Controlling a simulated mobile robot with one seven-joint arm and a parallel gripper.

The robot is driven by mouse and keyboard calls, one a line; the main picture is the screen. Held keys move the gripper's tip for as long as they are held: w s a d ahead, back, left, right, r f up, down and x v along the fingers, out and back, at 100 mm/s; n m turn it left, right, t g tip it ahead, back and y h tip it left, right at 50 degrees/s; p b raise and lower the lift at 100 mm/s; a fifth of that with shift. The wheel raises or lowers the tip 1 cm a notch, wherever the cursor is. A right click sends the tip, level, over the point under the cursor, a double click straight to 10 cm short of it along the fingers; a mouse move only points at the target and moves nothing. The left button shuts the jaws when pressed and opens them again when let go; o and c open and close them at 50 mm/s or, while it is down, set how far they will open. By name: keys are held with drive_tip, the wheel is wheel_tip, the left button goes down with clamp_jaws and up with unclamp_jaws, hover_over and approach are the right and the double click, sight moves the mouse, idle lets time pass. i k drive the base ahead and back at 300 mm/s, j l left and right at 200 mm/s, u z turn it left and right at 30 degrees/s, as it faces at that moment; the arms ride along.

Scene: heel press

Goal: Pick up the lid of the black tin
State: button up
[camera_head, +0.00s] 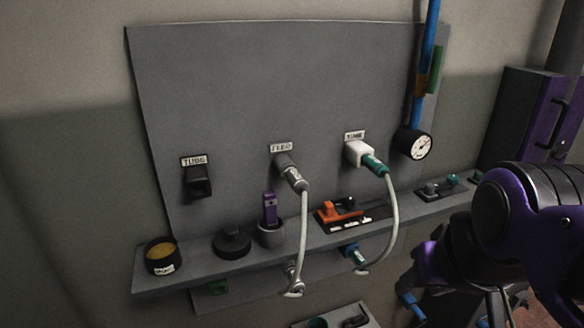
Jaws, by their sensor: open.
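The black tin (160,262) stands upright at the left end of the grey shelf, with a pale label on its front. Its top is uncovered and shows yellow-brown contents. A round black lid with a raised knob (231,243) lies flat on the shelf just right of the tin, apart from it. My gripper (412,304) is low at the right, below the shelf's right part and far from the lid. It is open and partly hidden by my arm and the frame's bottom edge; I see nothing held.
Right of the lid stands a grey cup (271,236) with a purple item. An orange-and-black object (338,212) lies further right. Cables hang from plugs on the grey panel (270,100) and cross the shelf's front. A gauge (415,143) and blue pipe are at the right.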

sight(232, 243)
drive_tip(key=j+u, duration=0.1)
drive_tip(key=u, duration=0.35)
drive_tip(key=k+j+u, duration=0.1)
drive_tip(key=u, duration=0.35)
drive_tip(key=j+u, duration=0.2)
drive_tip(key=u, duration=0.25)
